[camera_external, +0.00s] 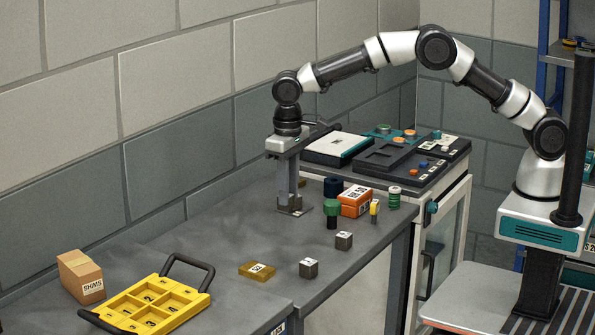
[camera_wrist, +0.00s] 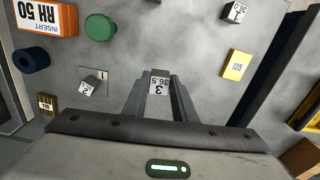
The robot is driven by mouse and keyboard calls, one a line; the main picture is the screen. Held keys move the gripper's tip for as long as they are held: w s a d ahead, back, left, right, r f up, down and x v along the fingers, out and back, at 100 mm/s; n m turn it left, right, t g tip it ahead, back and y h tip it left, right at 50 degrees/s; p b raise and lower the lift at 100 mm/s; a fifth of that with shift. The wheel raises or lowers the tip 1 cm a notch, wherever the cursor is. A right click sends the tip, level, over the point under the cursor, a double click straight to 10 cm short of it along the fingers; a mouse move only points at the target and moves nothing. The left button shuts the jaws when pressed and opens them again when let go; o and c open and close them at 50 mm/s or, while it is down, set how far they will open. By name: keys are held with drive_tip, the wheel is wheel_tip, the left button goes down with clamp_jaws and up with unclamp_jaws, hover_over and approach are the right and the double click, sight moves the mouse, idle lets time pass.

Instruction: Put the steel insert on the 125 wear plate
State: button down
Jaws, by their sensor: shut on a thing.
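My gripper (camera_external: 288,203) points down over the bench, near the wall. In the wrist view my gripper (camera_wrist: 160,95) is shut on a grey steel insert (camera_wrist: 159,88) labelled "3" and "36.5". The fingers mostly hide this insert in the external view, and I cannot tell if it touches the bench. The 125 wear plate (camera_wrist: 236,66) is a flat yellow block, bare on top, to the right of the insert. In the external view this wear plate (camera_external: 257,271) lies nearer the camera than my gripper.
A block labelled "2" (camera_wrist: 92,87) sits on a thin grey plate beside my fingers. Block "1" (camera_external: 309,268), another grey block (camera_external: 344,240), a green-topped part (camera_external: 332,208) and an orange box (camera_external: 355,203) stand along the front. A yellow tray (camera_external: 150,303) lies left.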

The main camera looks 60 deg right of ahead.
wheel_tip(320, 180, up, 2)
drive_tip(key=a+p, duration=0.1)
drive_tip(key=a, duration=0.1)
drive_tip(key=n+p, duration=0.4)
drive_tip(key=p, duration=0.4)
approach(260, 268)
wheel_tip(260, 268, down, 2)
drive_tip(key=b, duration=0.5)
drive_tip(key=shift+s+f+b, duration=0.1)
drive_tip(key=shift+b, duration=0.25)
drive_tip(key=shift+f+b, duration=0.55)
drive_tip(key=shift+f, duration=0.55)
drive_tip(key=shift+f, duration=0.15)
drive_tip(key=shift+f+b, duration=0.1)
drive_tip(key=shift+b, duration=0.2)
drive_tip(key=c, duration=1.5)
unclamp_jaws()
drive_tip(key=shift+o, duration=0.2)
